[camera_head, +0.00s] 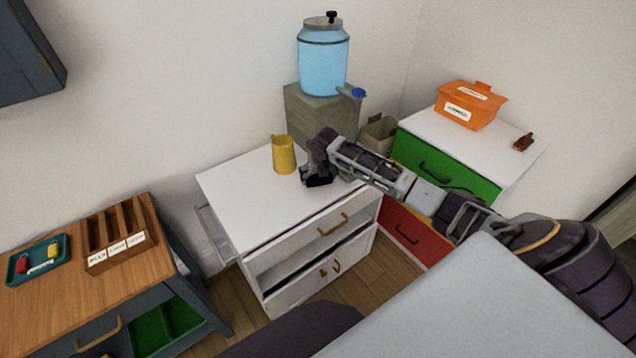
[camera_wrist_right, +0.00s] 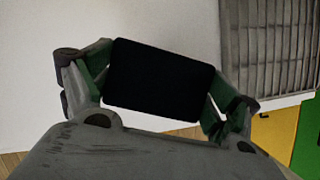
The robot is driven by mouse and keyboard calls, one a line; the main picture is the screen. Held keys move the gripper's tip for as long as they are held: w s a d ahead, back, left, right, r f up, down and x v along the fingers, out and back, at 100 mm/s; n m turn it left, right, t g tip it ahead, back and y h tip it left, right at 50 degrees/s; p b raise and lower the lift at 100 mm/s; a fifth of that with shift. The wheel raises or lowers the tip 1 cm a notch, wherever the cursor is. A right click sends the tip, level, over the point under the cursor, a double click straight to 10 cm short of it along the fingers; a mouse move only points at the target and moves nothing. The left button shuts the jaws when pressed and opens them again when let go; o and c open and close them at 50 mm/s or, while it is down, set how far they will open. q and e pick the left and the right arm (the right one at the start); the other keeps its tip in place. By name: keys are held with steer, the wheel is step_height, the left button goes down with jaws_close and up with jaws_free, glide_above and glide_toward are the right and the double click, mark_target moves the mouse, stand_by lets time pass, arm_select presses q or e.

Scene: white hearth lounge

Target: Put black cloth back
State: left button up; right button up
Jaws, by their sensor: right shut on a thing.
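The black cloth (camera_wrist_right: 160,80) shows in the right wrist view as a flat dark rectangle between the two fingers of my right gripper (camera_wrist_right: 158,88). The gripper is shut on it. In the head view, my right gripper (camera_head: 314,176) is over the white cabinet's top (camera_head: 250,190), with the dark cloth (camera_head: 319,182) at its fingertips. I cannot tell whether the cloth touches the top. My left gripper is not in view.
A yellow pitcher (camera_head: 284,155) stands on the white cabinet, close left of my right gripper. A blue water dispenser (camera_head: 323,65) stands behind on a grey block (camera_head: 305,118). A wooden table (camera_head: 75,285) holds a tray and wooden organizer at left. An orange box (camera_head: 467,105) sits at right.

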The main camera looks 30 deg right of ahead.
mark_target(318, 182)
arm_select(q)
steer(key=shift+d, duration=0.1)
arm_select(e)
steer(key=shift+f, duration=0.1)
steer(key=shift+f, duration=1.75)
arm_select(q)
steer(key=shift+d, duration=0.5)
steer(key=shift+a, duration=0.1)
